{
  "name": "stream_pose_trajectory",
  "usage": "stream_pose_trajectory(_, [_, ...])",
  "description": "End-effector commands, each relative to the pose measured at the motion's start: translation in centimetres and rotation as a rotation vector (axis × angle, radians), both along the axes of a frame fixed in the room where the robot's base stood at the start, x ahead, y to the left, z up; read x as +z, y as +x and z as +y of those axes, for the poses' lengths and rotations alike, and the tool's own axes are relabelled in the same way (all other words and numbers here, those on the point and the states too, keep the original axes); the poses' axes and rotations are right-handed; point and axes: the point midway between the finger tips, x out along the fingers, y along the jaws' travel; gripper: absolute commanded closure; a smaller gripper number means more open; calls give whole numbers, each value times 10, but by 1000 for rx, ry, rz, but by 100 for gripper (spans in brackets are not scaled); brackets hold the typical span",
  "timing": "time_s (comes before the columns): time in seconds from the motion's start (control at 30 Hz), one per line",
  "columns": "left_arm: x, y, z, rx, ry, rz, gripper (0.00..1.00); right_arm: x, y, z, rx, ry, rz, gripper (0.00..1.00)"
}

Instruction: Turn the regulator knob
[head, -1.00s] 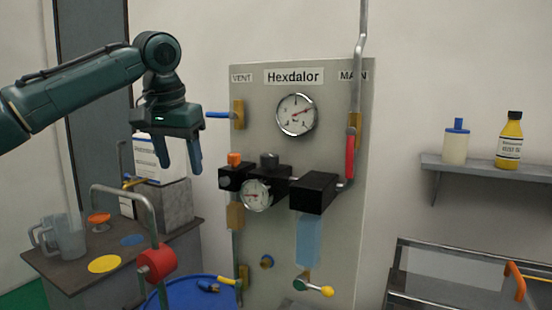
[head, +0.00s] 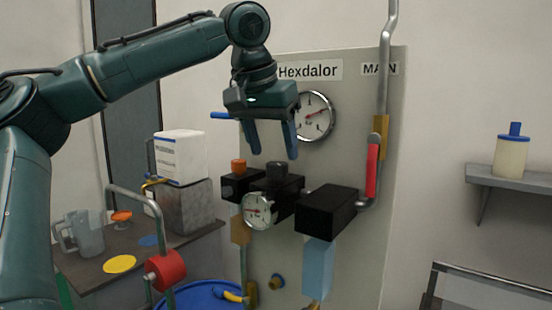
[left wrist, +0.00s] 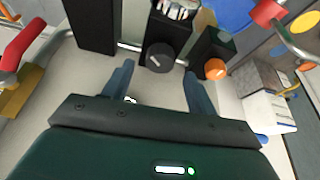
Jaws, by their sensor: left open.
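The regulator knob looks to be the dark grey round knob (head: 276,170) on top of the black regulator block (head: 290,194), with a small gauge (head: 258,211) on its front. My left gripper (head: 273,153) points down, open and empty, just above this knob in the head view. In the left wrist view the knob (left wrist: 159,57), with a light mark on its top, lies between and slightly beyond the two fingertips (left wrist: 158,70). I see no contact with it. My right gripper is not in view.
An orange knob (head: 238,165) stands close left of the regulator knob. A black box (head: 326,209) and a red-handled lever (head: 372,166) are to the right. The large gauge (head: 316,117) is on the panel (head: 365,258) behind. A blue-handled valve (head: 222,115) is at the panel's left edge.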

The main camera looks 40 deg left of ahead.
Motion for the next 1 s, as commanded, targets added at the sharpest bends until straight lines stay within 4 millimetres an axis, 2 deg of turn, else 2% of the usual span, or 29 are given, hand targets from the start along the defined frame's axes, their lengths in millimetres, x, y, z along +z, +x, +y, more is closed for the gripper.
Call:
stream_pose_trajectory(0.1, [-17, 7, 1, 0, -1, 3, 42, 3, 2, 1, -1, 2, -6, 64])
stream_pose_trajectory(0.23, [-27, 11, 2, 0, 0, 2, 42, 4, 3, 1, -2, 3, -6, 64])
stream_pose_trajectory(0.6, [-31, 13, 3, 0, 0, -1, 43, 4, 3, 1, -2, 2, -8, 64])
stream_pose_trajectory(1.0, [-31, 13, 3, 0, 0, -1, 76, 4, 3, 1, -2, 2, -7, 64])
